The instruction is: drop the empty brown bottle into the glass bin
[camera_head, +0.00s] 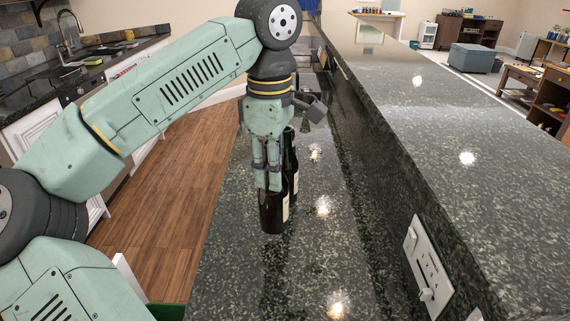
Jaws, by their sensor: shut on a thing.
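A dark brown bottle (272,215) stands upright on the lower granite counter (235,245), with part of a pale label at its right side. My gripper (268,184) points down from above and is shut on this bottle; its fingers hide the neck and upper part. The bottle's base appears to be at the counter top, though I cannot tell whether it touches. No bin can be clearly made out; a green edge (168,311) shows at the bottom of the view, too little to identify.
A dark green bottle (291,165) with a pale label stands close behind the held one, partly hidden. A raised granite ledge (440,150) with a wall outlet (428,265) borders the counter on the right. Open wooden floor (175,225) lies to the left.

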